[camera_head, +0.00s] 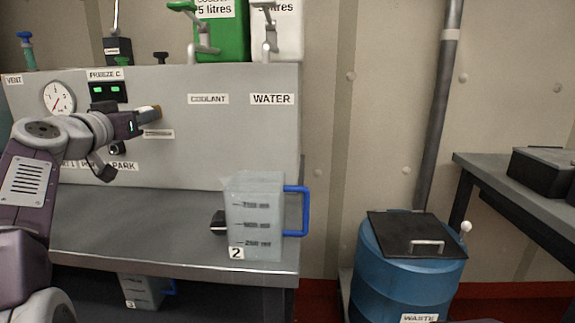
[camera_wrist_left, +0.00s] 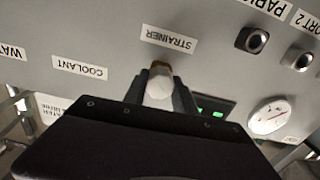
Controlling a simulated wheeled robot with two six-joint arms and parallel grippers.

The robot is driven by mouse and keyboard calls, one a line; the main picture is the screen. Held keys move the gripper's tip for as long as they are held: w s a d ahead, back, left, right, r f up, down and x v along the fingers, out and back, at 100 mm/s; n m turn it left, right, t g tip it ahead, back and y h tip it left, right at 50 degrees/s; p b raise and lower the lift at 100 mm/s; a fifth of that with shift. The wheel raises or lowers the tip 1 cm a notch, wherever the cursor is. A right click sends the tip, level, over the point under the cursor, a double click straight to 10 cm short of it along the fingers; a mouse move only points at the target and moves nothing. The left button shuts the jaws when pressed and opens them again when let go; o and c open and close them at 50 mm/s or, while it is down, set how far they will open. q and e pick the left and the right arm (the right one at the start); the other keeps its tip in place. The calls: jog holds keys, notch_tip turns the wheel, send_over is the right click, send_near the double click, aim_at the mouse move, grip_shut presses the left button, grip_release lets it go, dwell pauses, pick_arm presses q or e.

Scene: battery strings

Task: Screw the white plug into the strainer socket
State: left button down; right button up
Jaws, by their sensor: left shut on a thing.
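My left gripper (camera_head: 147,113) is in front of the grey panel (camera_head: 220,140), just above the strainer label (camera_head: 158,134). In the left wrist view its fingers are shut on the white plug (camera_wrist_left: 159,89), and the plug's tan-gold end points at the panel beside the upside-down strainer label (camera_wrist_left: 168,40). The strainer socket is hidden behind the plug and gripper. I cannot tell whether the plug's end is inside the socket or just in front of it. My right gripper is in neither view.
A clear jug (camera_head: 262,190) marked 2, with a blue handle, stands on the bench's right end. A gauge (camera_head: 59,97) and two port holes (camera_wrist_left: 251,40) are on the panel. A blue waste drum (camera_head: 400,285) stands right of the bench. Green and white containers (camera_head: 235,35) stand above the panel.

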pick_arm(q)
jog(key=shift+f+m+b, duration=0.15)
jog(key=shift+m+b, duration=0.65)
jog(key=shift+m, duration=1.5)
jog(key=c, duration=0.9)
grip_release()
jog(key=shift+b, duration=0.3)
jog(key=s+b, duration=0.2)
jog(key=s, duration=0.3)
jog(key=shift+a+b, duration=0.2)
jog(key=shift+b, duration=0.15)
